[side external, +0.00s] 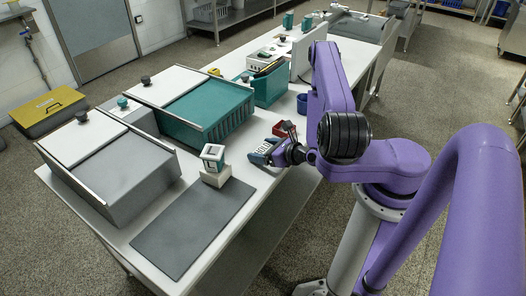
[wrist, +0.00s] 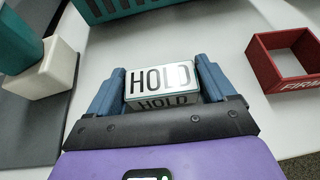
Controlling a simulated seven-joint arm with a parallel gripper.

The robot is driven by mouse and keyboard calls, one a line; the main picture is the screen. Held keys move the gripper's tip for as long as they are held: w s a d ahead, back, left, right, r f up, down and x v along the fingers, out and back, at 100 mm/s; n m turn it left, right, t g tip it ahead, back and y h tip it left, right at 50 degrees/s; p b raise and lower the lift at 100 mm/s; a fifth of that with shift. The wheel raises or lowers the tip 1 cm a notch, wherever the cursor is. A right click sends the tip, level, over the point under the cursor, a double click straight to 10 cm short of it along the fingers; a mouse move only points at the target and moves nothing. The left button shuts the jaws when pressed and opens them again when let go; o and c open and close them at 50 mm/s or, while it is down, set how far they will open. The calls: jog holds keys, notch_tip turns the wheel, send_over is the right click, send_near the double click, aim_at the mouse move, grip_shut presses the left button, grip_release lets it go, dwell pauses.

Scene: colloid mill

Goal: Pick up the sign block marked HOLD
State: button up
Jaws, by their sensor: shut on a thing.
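The sign block marked HOLD (wrist: 160,82) is white with dark letters on its top and front faces. In the wrist view it sits between the two blue fingers of my gripper (wrist: 158,88), which are shut on its sides. In the side view my gripper (side external: 264,153) is low over the right part of the white table, and the block (side external: 263,149) shows small between the fingers. I cannot tell whether the block touches the table.
A red open frame (wrist: 285,65) lies right of the block. A teal bin (side external: 206,110), a grey bin (side external: 115,170) and a blue cup (side external: 302,103) are on the table (side external: 225,172).

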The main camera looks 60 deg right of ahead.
aim_at(263, 149)
jog(key=shift+r, duration=0.1)
jog(key=shift+r, duration=4.9)
